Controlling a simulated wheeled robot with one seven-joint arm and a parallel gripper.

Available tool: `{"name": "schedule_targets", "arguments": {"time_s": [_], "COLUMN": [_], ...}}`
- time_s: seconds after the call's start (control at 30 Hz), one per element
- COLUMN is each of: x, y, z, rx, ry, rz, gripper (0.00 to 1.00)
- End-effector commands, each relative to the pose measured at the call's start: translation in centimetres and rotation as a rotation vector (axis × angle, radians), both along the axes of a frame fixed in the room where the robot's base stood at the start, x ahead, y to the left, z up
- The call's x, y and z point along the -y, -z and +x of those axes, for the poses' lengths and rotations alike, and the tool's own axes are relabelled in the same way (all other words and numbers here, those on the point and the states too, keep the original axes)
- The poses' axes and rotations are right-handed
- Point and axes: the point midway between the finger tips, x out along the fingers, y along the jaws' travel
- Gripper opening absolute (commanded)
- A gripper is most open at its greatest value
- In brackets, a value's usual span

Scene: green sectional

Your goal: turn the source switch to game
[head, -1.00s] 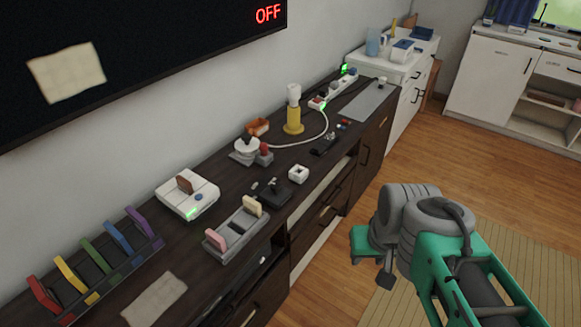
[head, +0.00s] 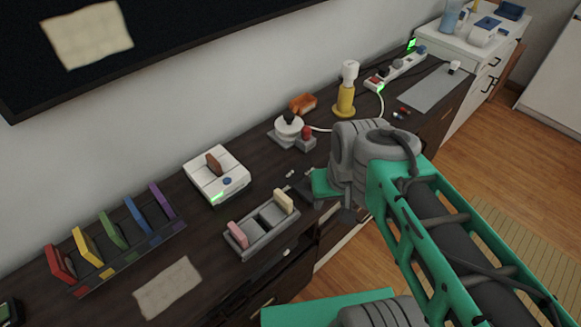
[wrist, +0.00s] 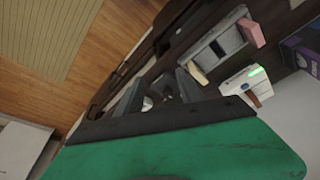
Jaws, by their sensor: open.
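No readable label marks the source switch, so I cannot tell which device it is. A white round device with a dark knob (head: 288,127) stands on the dark cabinet, a red-topped grey block beside it. A small black device (head: 308,187) is partly hidden by my gripper (head: 335,208), which hangs above the cabinet's front edge. In the wrist view, my gripper (wrist: 160,88) is open, its grey fingers apart. Dark and whitish small items show between and beyond them; I see no contact. The small white cube seen earlier is hidden in the head view.
A grey tray with pink and cream end pieces (head: 262,232), a white toaster-like box (head: 217,175) and a rack of coloured slabs (head: 125,248) stand to the left. A yellow-based lamp (head: 345,100) and a power strip (head: 390,72) stand behind. A screen (head: 190,22) hangs above.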

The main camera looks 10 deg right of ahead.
Motion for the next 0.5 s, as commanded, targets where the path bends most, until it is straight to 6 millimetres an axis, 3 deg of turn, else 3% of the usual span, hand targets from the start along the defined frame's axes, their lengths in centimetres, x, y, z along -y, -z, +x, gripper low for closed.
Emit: {"name": "schedule_targets", "arguments": {"time_s": [0.17,0.3,0.4,0.5], "x": [0.2,0.2,0.2,0.3], "y": [0.1,2.2,4.2,5.5], "z": [5.7,12.1,15.4,17.1], "rx": [-0.089,-0.186,-0.236,-0.262], "ry": [0.063,0.128,0.165,0.188], "rz": [0.011,0.019,0.022,0.023], "gripper": [0.55,0.55,0.55,0.55]}}
